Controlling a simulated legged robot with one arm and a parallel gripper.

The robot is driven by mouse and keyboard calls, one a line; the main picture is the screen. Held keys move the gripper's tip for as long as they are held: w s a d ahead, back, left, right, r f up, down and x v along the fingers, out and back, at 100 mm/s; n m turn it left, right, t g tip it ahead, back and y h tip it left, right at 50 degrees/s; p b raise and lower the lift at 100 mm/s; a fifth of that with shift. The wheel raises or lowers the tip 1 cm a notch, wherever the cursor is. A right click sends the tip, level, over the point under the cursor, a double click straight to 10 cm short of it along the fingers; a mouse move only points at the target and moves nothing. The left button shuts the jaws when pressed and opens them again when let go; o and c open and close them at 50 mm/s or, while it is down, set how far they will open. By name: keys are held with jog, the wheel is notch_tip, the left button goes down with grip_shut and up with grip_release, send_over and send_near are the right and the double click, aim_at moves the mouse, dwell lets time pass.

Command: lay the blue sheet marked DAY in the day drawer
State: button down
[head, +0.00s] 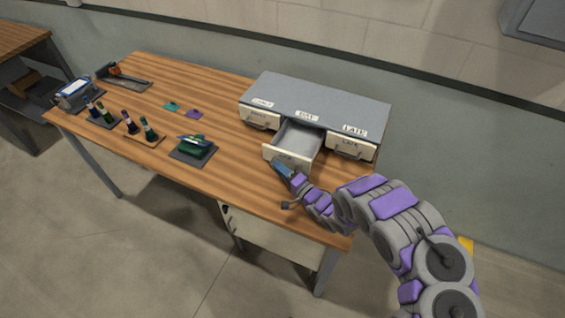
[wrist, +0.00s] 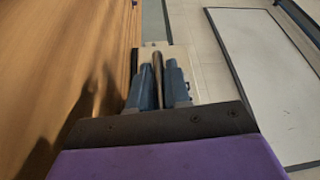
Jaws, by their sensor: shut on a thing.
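The day drawer (head: 296,142) is the middle one of the grey drawer unit (head: 320,96), under a label that seems to read DAY. It is pulled open and its visible inside looks empty. My gripper (head: 280,166) is at its front, low on the outside. In the wrist view the blue-grey fingers (wrist: 158,88) are closed around a dark bar, the drawer handle (wrist: 157,72), in front of the cream drawer front (wrist: 180,52). A blue-edged white item (head: 73,89) lies on a tray at the far left. I cannot read any DAY mark on it.
The drawers left (head: 261,118) and right (head: 350,146) are shut. Several dark bottle-like rollers (head: 130,122) stand on the left of the table, with a green roller (head: 194,143) on a dark pad. Teal (head: 171,106) and purple (head: 194,114) pieces lie behind. The tabletop between is clear.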

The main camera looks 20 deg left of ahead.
jog(key=shift+s+f, duration=0.25)
jog(key=shift+s, duration=0.2)
jog(key=c, duration=1.2)
grip_release()
jog(key=shift+w, duration=0.1)
jog(key=shift+o, duration=0.2)
jog(key=shift+d+r, duration=0.1)
jog(key=v, duration=1.7)
jog(key=shift+d+p, duration=0.1)
jog(key=shift+p, duration=0.3)
